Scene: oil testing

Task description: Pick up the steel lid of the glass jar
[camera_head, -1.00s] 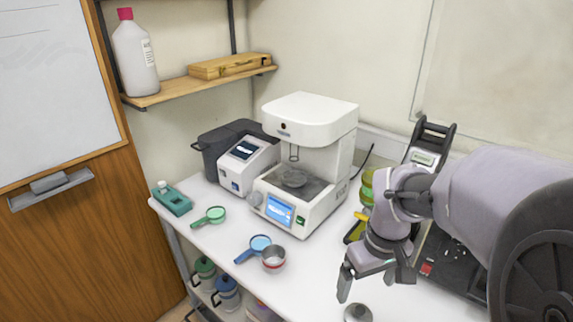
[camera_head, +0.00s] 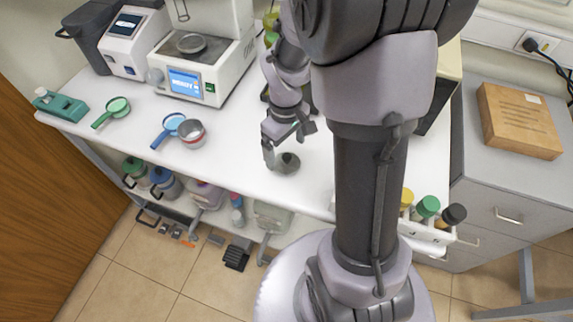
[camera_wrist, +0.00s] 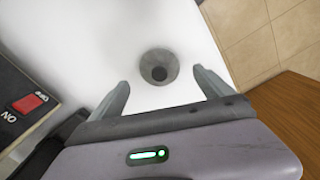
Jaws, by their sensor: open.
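The steel lid (camera_head: 288,163), a small round grey piece with a dark knob, lies flat on the white bench near its front edge. In the wrist view the lid (camera_wrist: 158,66) is just ahead of the fingertips and between their lines, with bare bench around it. My gripper (camera_head: 287,148) is open and empty, pointing down close above and behind the lid. Its two spread fingers also show in the wrist view (camera_wrist: 160,82). A small round vessel with a reddish band (camera_head: 192,134) stands to the left; I cannot tell whether it is the glass jar.
A blue-handled dish (camera_head: 172,124) and a green one (camera_head: 117,107) lie further left. A white instrument (camera_head: 205,70) stands behind. A dark device with a red switch (camera_wrist: 27,103) is beside my gripper. The bench around the lid is clear.

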